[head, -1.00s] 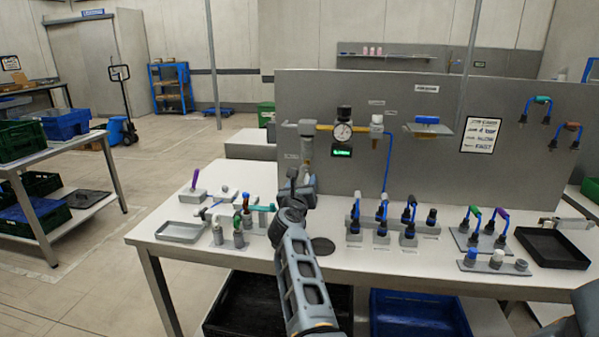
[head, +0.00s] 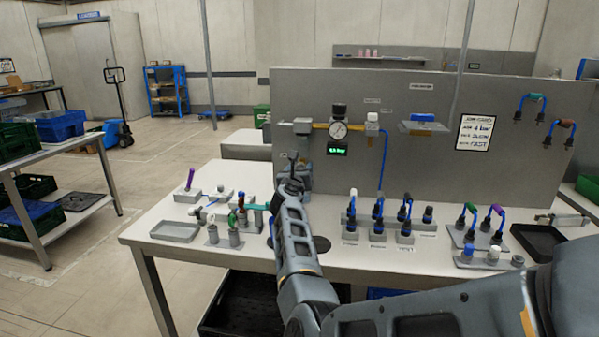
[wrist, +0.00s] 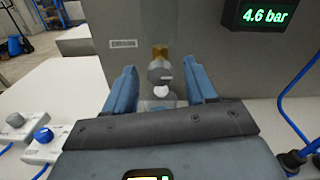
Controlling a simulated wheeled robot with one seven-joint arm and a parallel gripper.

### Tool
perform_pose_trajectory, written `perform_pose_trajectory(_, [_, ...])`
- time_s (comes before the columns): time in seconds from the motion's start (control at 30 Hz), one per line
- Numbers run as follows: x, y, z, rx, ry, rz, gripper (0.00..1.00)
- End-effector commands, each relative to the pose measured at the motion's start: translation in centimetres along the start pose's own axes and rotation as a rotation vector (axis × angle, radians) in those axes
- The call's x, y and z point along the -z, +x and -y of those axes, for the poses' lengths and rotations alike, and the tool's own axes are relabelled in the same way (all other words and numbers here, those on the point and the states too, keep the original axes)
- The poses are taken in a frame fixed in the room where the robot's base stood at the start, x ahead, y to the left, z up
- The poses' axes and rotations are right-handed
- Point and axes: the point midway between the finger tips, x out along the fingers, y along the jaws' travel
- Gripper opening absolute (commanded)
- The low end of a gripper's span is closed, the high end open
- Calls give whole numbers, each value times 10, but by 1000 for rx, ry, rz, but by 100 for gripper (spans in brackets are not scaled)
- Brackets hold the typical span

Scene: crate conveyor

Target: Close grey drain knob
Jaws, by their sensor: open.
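The grey drain knob (wrist: 160,72) shows in the wrist view below a brass fitting (wrist: 160,52), in front of the grey panel. It lies between the two fingers of my gripper (wrist: 160,84), further out from the camera. The fingers stand apart on its left and right; I cannot tell whether either touches it. A small white rounded part shows just under the knob. In the head view my gripper (head: 293,178) is up at the panel below the gauge, and my arm hides the knob there.
The pressure gauge (head: 338,130) and its green display (wrist: 264,15), reading 4.6 bar, are right of my gripper. A blue hose (head: 384,163) runs down the panel. Coupler stands (head: 378,230) stand right on the bench. A grey tray (head: 175,231) and small valves are left.

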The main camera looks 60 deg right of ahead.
Motion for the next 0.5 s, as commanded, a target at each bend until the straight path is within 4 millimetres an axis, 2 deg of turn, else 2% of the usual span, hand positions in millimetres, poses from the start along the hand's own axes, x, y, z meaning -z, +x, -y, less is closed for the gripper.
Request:
perform_pose_trajectory(0.13, [0, 0, 0, 0, 0, 0, 56])
perform_pose_trajectory(0.5, [0, 0, 0, 0, 0, 0, 21])
